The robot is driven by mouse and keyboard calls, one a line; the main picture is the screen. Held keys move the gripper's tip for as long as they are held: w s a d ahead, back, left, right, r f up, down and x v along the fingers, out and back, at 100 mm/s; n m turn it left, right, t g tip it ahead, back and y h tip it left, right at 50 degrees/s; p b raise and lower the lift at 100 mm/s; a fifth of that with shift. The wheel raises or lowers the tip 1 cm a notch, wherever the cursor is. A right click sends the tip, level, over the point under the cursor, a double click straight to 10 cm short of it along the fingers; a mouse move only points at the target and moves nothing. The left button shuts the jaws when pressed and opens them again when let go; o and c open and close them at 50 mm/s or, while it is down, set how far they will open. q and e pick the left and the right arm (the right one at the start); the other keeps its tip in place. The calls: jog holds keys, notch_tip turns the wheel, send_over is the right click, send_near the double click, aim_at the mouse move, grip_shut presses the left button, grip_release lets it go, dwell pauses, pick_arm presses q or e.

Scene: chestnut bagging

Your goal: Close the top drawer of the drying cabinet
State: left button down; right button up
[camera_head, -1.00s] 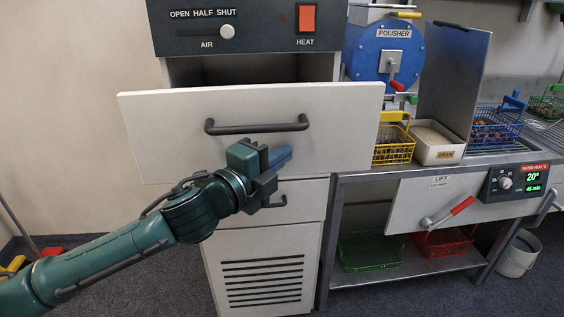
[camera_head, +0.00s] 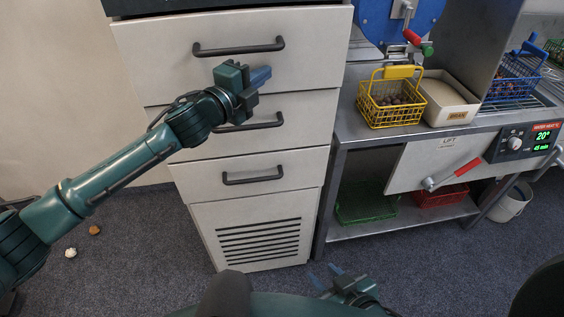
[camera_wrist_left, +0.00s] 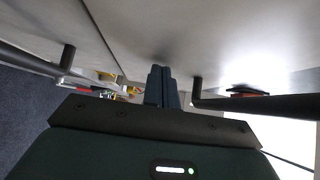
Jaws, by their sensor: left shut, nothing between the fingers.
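The drying cabinet (camera_head: 255,225) stands at centre in the head view. Its pale top drawer (camera_head: 180,72) looks flush with the drawer below, with no visible gap above its front. The dark bar handle (camera_head: 238,48) of the top drawer is free. My left gripper (camera_head: 262,77) is shut and empty, its blue fingertips at the drawer front, below and right of the handle. In the left wrist view the fingers (camera_wrist_left: 162,86) point at the pale panel; I cannot tell whether they touch. My right gripper (camera_head: 325,274) is low at the bottom, open and empty.
A steel bench (camera_head: 345,125) adjoins the cabinet on the right, with a yellow basket (camera_head: 392,116) and a bran box (camera_head: 445,115) on it. A lift lever with a red grip (camera_head: 468,167) sticks out in front. Two small round objects lie on the floor at left.

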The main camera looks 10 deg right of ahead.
pick_arm(q)
jog(key=shift+w+a+r, duration=0.15)
jog(key=shift+w+r, duration=0.1)
jog(key=shift+w, duration=0.4)
